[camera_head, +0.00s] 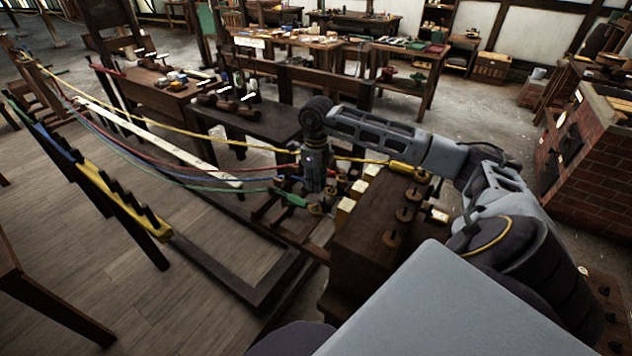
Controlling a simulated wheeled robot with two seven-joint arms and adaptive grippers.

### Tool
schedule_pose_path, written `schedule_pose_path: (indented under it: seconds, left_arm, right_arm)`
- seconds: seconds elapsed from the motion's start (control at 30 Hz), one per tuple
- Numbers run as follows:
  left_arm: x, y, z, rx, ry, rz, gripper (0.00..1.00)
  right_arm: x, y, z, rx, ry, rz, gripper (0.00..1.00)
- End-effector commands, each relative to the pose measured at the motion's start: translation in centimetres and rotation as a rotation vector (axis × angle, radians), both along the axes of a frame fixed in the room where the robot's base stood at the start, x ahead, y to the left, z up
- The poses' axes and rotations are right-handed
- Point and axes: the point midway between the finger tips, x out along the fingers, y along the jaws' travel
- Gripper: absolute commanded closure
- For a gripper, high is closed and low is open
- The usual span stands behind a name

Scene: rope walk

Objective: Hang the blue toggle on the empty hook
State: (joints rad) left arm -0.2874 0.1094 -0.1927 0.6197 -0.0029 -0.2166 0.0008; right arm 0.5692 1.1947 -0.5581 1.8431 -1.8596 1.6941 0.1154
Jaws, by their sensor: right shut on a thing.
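My right gripper (316,188) points down at the end of the ropes, in front of the wooden machine head (368,242). It is shut at the end of the blue rope (240,181); the fingers largely hide the blue toggle. The green toggle (291,198) lies just left of and below the gripper, at the end of the green rope. The yellow toggle (403,168) is to the right, under my forearm. The red rope (200,166) runs in behind the gripper, and its end is hidden. I cannot make out which hook is empty. My left gripper is out of view.
A brick forge (590,155) stands at right. The plank floor (90,265) at left is largely clear.

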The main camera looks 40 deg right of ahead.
Motion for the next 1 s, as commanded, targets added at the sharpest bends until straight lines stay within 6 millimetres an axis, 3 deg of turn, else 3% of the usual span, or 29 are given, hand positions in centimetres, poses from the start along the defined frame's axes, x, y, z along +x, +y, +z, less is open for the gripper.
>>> schedule_pose_path:
  seconds: [0.43, 0.47, 0.63, 1.0]
  left_arm:
    - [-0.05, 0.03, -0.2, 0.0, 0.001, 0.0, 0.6]
    - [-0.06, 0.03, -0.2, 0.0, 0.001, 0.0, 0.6]
    - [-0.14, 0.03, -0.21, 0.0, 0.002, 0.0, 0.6]
    - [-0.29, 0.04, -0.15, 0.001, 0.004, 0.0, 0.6]
  right_arm:
    - [0.01, 0.0, -0.13, 0.0, 0.0, 0.0, 0.95]
    - [0.01, 0.0, -0.13, 0.0, 0.0, 0.0, 0.77]
    - [0.01, 0.0, -0.13, 0.0, 0.0, 0.0, 0.55]
    - [0.01, 0.01, -0.06, 0.0, 0.0, 0.0, 0.53]
